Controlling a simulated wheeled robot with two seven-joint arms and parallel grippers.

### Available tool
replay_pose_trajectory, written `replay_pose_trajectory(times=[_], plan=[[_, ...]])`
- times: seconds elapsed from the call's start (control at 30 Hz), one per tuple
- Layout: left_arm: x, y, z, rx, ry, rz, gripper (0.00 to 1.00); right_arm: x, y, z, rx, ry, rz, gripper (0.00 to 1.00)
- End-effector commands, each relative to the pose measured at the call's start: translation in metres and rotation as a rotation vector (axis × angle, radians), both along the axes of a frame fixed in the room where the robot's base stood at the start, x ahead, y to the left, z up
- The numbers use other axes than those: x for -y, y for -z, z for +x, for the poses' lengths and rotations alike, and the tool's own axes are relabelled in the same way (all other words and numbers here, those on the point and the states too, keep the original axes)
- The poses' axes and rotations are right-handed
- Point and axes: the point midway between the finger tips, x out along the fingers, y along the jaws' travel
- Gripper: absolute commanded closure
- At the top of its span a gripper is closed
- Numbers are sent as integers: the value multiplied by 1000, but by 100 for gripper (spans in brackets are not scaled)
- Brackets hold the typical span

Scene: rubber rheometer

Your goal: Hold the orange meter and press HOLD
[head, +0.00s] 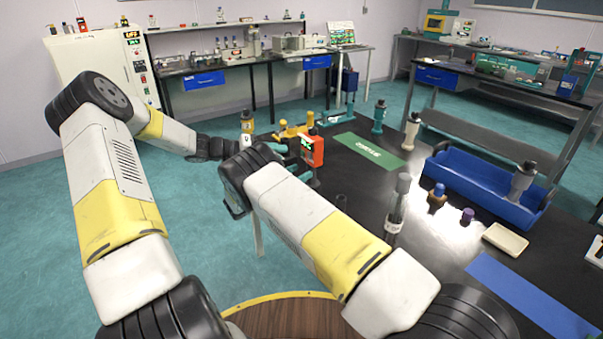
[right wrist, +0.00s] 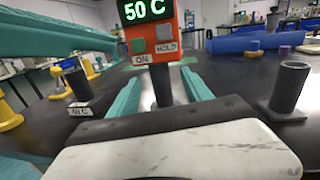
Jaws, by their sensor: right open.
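The orange meter (head: 313,150) stands upright near the left edge of the black table. In the right wrist view the meter (right wrist: 152,20) shows a green "50 C" display, a green ON button (right wrist: 137,46), and a grey HOLD button (right wrist: 165,48). Its dark post (right wrist: 161,86) comes down below the orange body. My right gripper (right wrist: 161,78) is open, with its teal fingers apart on either side of the post. My left gripper (right wrist: 105,45) reaches in from the left, its teal fingers close beside the meter's left side. Its grip is unclear.
A dark cylinder on a base (right wrist: 288,90) stands right of the right gripper. A green mat (head: 372,152), blue tray (head: 485,190) and dark bottle (head: 397,205) occupy the table.

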Motion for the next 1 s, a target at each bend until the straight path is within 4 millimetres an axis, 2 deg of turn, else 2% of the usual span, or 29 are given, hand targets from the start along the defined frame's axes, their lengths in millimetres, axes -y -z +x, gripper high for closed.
replay_pose_trajectory(times=[0.13,0.63,1.0], plan=[[0,0,0,0,0,0,64,12,3,13,28,-4,67,42],[0,0,0,0,0,0,64,59,4,60,27,-8,71,42],[0,0,0,0,0,0,64,67,4,69,25,-11,68,42]])
